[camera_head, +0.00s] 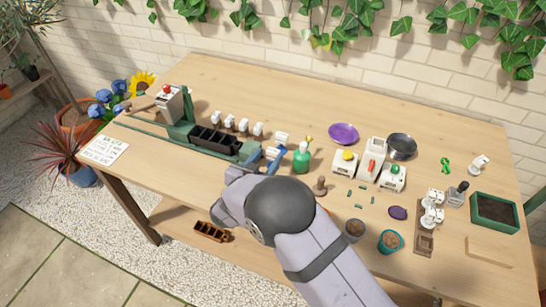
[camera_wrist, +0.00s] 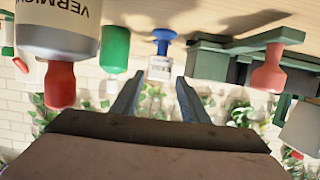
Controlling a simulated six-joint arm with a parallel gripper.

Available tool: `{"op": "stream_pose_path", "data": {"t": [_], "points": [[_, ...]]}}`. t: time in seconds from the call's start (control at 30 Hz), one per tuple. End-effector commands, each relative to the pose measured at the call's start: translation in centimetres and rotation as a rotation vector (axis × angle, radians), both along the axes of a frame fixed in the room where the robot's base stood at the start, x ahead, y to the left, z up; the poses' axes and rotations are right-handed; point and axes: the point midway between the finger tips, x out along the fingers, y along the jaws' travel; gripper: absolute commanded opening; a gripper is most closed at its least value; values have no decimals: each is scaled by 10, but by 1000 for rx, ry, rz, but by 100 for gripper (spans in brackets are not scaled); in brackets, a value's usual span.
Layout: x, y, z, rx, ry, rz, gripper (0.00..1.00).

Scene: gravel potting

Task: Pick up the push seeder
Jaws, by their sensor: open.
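A small blue-and-white tool, which I take to be the push seeder, shows in the wrist view (camera_wrist: 163,36); it has a blue flange and stem and a white labelled body. Nothing is held. My arm hides part of the table.
A green planting rig with a black tray (camera_head: 215,140) stands left of my gripper. A brown knobbed tool (camera_head: 320,187), white jars (camera_head: 371,160), a purple dish (camera_head: 343,133) and a dark bowl (camera_head: 401,146) stand to the right.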

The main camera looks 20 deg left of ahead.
Motion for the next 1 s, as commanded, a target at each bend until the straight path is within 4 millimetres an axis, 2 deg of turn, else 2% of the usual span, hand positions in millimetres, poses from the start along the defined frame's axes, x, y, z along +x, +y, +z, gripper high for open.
{"op": "stream_pose_path", "data": {"t": [0.3,0.67,0.8,1.0], "points": [[36,-3,-12,-1,1,-3,41],[42,-2,-15,-1,0,0,41],[42,-2,-15,-1,0,0,8],[42,-2,-15,0,0,0,8]]}}
